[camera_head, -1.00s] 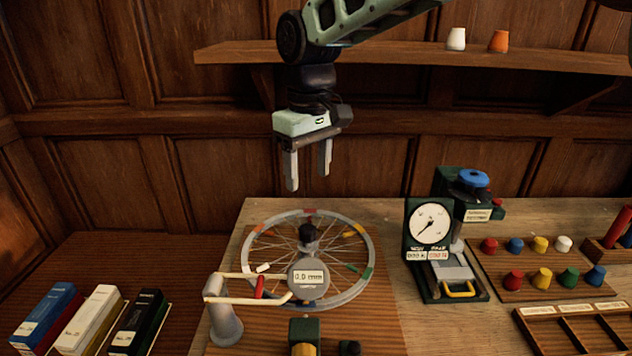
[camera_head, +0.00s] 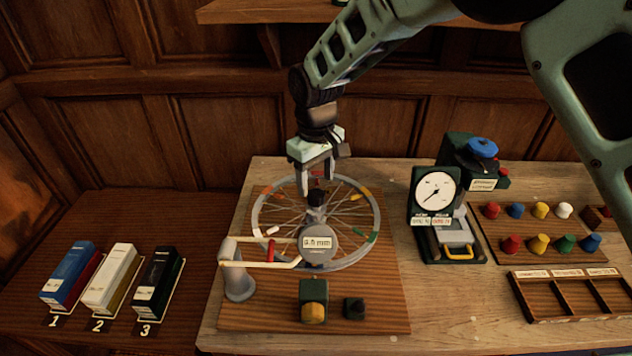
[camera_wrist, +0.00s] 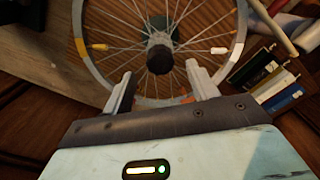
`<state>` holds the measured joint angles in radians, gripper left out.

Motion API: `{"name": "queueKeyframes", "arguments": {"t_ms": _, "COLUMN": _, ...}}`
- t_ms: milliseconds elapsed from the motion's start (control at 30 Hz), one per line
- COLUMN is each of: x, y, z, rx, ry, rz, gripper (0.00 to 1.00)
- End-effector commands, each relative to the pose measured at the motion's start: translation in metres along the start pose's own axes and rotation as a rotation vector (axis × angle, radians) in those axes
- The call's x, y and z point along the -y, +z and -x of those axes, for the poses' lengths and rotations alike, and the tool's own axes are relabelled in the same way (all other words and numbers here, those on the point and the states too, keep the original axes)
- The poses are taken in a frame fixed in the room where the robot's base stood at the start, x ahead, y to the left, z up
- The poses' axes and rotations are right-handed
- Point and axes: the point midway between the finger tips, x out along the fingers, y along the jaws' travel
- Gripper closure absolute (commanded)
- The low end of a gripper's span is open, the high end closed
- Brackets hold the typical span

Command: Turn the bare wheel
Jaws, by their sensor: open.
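The bare wheel (camera_head: 265,212) lies flat on a wooden board, with a pale rim, thin spokes and several coloured marks on the rim. Its dark hub (camera_head: 316,200) stands up at the centre. A round dial gauge (camera_head: 318,241) on a cream arm sits over the near rim and seems to read 0.0 mm. My gripper (camera_head: 317,188) points down over the far part of the wheel, behind the hub. In the wrist view my gripper (camera_wrist: 163,88) is open, with the hub (camera_wrist: 160,52) ahead of the gap between its fingers. I cannot tell whether a finger touches the rim.
A grey post (camera_head: 238,272) carries the gauge arm at the left. A green block with a yellow knob (camera_head: 313,302) stands in front. A dial instrument (camera_head: 433,195), coloured pegs (camera_head: 540,240) and a divided tray (camera_head: 570,300) are right. Three numbered boxes (camera_head: 110,278) stand left.

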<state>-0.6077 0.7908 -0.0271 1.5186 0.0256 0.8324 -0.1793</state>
Motion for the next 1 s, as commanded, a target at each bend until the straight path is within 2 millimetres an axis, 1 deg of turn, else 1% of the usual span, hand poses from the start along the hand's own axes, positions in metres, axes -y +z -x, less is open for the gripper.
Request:
{"name": "queueKeyframes", "arguments": {"t_ms": 100, "x": 0.0, "y": 0.001, "z": -0.016, "rx": 0.004, "ry": -0.001, "rz": 0.0, "gripper": 0.41}}
{"name": "queueKeyframes", "arguments": {"t_ms": 233, "x": 0.0, "y": 0.001, "z": -0.029, "rx": 0.003, "ry": -0.001, "rz": 0.0, "gripper": 0.41}}
{"name": "queueKeyframes", "arguments": {"t_ms": 400, "x": 0.0, "y": 0.0, "z": -0.034, "rx": 0.0, "ry": 0.0, "rz": 0.0, "gripper": 0.41}}
{"name": "queueKeyframes", "arguments": {"t_ms": 600, "x": 0.0, "y": 0.0, "z": -0.034, "rx": 0.0, "ry": 0.0, "rz": 0.0, "gripper": 0.41}}
{"name": "queueKeyframes", "arguments": {"t_ms": 633, "x": 0.0, "y": 0.0, "z": -0.034, "rx": 0.0, "ry": 0.0, "rz": 0.0, "gripper": 0.47}}
{"name": "queueKeyframes", "arguments": {"t_ms": 667, "x": 0.0, "y": 0.0, "z": -0.034, "rx": 0.0, "ry": 0.0, "rz": 0.0, "gripper": 0.55}}
{"name": "queueKeyframes", "arguments": {"t_ms": 700, "x": 0.0, "y": 0.0, "z": -0.034, "rx": 0.0, "ry": 0.0, "rz": 0.0, "gripper": 0.66}}
{"name": "queueKeyframes", "arguments": {"t_ms": 767, "x": 0.0, "y": 0.0, "z": -0.034, "rx": 0.0, "ry": 0.0, "rz": 0.0, "gripper": 0.83}}
{"name": "queueKeyframes", "arguments": {"t_ms": 800, "x": 0.0, "y": 0.0, "z": -0.034, "rx": 0.0, "ry": 0.0, "rz": 0.0, "gripper": 0.94}}
{"name": "queueKeyframes", "arguments": {"t_ms": 833, "x": 0.0, "y": 0.0, "z": -0.034, "rx": 0.0, "ry": 0.0, "rz": 0.0, "gripper": 1.0}}
{"name": "queueKeyframes", "arguments": {"t_ms": 1000, "x": 0.0, "y": 0.0, "z": -0.034, "rx": 0.0, "ry": 0.0, "rz": -0.007, "gripper": 1.0}}
